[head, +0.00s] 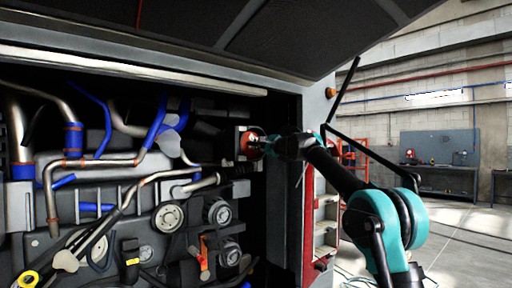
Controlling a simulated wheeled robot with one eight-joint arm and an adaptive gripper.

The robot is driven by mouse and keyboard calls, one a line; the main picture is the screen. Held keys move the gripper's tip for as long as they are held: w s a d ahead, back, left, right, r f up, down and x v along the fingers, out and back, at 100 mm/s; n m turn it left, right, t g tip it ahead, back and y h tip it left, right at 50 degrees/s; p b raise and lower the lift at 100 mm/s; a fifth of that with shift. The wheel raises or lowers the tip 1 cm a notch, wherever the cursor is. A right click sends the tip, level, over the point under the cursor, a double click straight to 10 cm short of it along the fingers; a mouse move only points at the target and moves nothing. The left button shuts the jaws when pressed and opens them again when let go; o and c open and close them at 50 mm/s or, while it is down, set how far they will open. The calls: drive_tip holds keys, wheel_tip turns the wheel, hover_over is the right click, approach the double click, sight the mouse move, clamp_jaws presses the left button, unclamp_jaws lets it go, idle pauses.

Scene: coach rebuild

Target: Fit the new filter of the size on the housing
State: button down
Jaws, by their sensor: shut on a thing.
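My gripper (264,143) reaches in from the right at the upper right of the engine bay. It is shut on a red, round part (249,143), which looks like the filter. The red part is in front of a dark, square-edged fixture (240,130), which may be the housing. I cannot tell whether the two touch, and no size marking can be read. My gripper and wrist hide the right side of the part.
The open engine bay holds pulleys (168,216), metal pipes and blue hoses (155,122) left of my gripper. The bay's right frame (309,225) stands close below my arm. The raised hatch (300,35) hangs above. A workbench (440,172) is far off at right.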

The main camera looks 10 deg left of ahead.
drive_tip(key=shift+x, duration=0.9)
drive_tip(key=c, duration=1.1)
unclamp_jaws()
drive_tip(key=shift+f, duration=0.15)
drive_tip(key=shift+d, duration=0.1)
drive_tip(key=v, duration=0.8)
